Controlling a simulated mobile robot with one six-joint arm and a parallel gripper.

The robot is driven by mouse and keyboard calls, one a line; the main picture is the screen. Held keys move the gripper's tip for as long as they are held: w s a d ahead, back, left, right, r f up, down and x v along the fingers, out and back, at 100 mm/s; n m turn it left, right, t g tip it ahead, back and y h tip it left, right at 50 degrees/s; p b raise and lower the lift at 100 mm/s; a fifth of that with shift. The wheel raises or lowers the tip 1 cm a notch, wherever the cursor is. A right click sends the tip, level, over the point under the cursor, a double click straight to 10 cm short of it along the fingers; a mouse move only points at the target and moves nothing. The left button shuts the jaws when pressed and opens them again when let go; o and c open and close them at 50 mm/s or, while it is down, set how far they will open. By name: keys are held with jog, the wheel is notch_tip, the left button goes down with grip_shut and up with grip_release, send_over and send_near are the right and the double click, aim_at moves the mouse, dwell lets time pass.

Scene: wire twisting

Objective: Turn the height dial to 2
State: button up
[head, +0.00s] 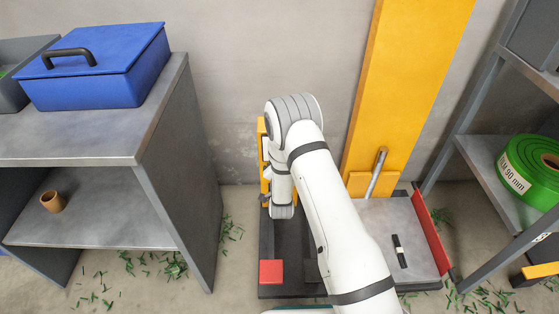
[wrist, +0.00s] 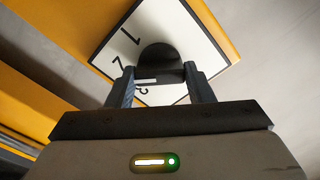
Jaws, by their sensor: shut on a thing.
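The height dial (wrist: 158,58) is a black knob on a white plate (wrist: 188,30) in the wrist view. The numerals 1, 2 and 3 show along the plate's left and lower side. My gripper (wrist: 160,74) is shut on the dial, one finger on each side of its grip. A short white mark (wrist: 146,81) shows on the knob close to the 3. I cannot tell exactly which numeral it points to. In the head view my arm covers the dial and my gripper.
A yellow column (head: 405,80) stands behind my arm on a dark base with a red block (head: 271,272). A grey shelf unit (head: 170,150) with a blue box (head: 105,70) is at left. A rack holding a green roll (head: 515,160) is at right. Green clippings litter the floor.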

dwell(0.5)
jog(key=o, duration=1)
jog(key=s+p, duration=0.2)
jog(key=s, duration=0.5)
jog(key=shift+s, duration=0.4)
